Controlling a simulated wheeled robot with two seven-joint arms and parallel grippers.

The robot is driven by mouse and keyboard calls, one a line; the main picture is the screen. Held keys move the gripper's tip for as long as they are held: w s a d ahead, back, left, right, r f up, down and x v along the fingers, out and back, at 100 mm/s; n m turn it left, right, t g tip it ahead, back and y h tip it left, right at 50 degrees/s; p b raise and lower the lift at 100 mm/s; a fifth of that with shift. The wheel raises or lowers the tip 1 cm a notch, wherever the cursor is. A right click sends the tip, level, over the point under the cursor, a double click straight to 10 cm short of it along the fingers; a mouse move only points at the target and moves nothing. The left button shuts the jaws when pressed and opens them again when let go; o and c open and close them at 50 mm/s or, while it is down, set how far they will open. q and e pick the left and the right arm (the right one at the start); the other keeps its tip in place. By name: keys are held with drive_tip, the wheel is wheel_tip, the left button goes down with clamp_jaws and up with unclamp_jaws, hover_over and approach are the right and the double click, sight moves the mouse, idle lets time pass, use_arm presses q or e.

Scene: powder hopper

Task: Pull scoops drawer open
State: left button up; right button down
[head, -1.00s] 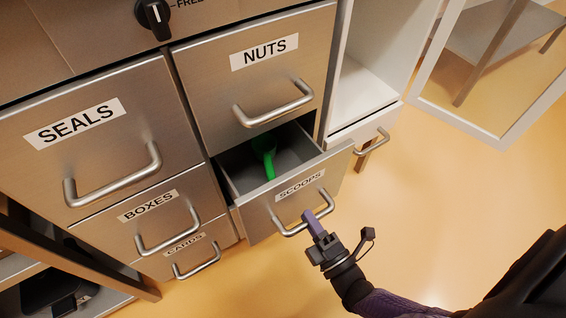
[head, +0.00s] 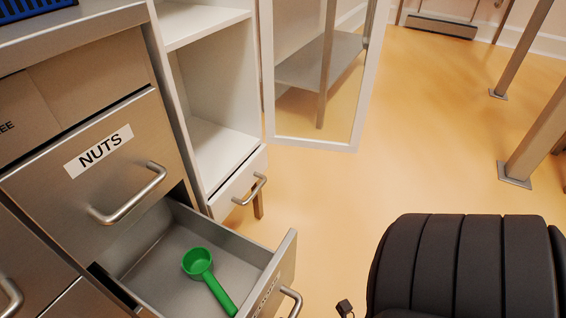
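The scoops drawer (head: 225,239) is pulled well out below the closed NUTS drawer (head: 90,165). A green scoop (head: 197,263) lies inside it, bowl toward the back and handle toward the front. The drawer's front panel shows edge-on, its label barely readable. Part of its metal handle (head: 293,300) shows at the bottom edge. Neither gripper's fingers show in the head view. A small dark piece at the bottom edge, right of the handle, may be part of my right arm; what it is cannot be told.
A white shelf unit (head: 225,150) with a small closed drawer stands right of the cabinet. Its glass-paned door (head: 309,145) hangs open into the room. Table legs (head: 540,135) stand at the far right.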

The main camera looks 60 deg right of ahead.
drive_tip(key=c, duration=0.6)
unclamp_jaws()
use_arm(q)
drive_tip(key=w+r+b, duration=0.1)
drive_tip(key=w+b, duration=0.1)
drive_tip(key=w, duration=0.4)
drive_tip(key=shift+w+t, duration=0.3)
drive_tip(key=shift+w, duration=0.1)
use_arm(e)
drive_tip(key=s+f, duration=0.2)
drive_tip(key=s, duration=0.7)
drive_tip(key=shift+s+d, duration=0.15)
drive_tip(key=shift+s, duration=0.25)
